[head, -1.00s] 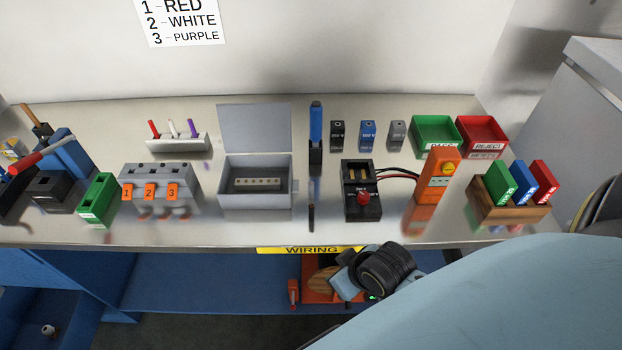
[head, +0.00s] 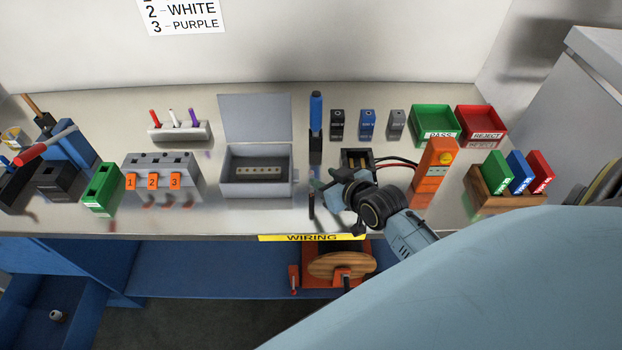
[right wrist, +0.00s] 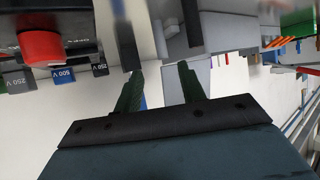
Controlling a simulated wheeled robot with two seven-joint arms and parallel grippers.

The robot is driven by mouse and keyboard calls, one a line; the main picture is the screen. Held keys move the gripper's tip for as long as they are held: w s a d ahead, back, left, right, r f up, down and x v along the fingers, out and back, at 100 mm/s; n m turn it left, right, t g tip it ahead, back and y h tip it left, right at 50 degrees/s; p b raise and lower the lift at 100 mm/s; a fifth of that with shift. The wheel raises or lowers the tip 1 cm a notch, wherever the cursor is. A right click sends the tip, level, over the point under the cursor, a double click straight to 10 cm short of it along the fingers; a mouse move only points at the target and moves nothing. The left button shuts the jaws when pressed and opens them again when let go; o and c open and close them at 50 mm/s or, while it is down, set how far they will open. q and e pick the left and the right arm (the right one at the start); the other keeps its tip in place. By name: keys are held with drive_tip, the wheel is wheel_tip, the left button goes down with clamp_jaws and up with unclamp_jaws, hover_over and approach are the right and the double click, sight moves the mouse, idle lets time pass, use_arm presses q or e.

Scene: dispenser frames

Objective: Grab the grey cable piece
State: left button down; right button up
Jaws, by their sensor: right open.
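My right gripper (head: 322,190) is open and empty, just right of the rod at the front of the bench. In the right wrist view its two green fingers (right wrist: 159,78) stand apart with nothing between them. I cannot tell its height above the bench. My left gripper is not in view.
The open grey box (head: 257,190) stands left of the rod. A blue-handled tool (head: 316,112) stands upright in a black holder behind it. The black tester (head: 352,157) is partly hidden by my right gripper. An orange device (head: 430,170) stands further right.

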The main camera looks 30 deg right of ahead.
sight(312, 173)
drive_tip(key=shift+a+x, duration=0.15)
drive_tip(key=shift+x, duration=1.55)
drive_tip(key=shift+a+x, duration=0.15)
drive_tip(key=shift+x, duration=1.55)
clamp_jaws()
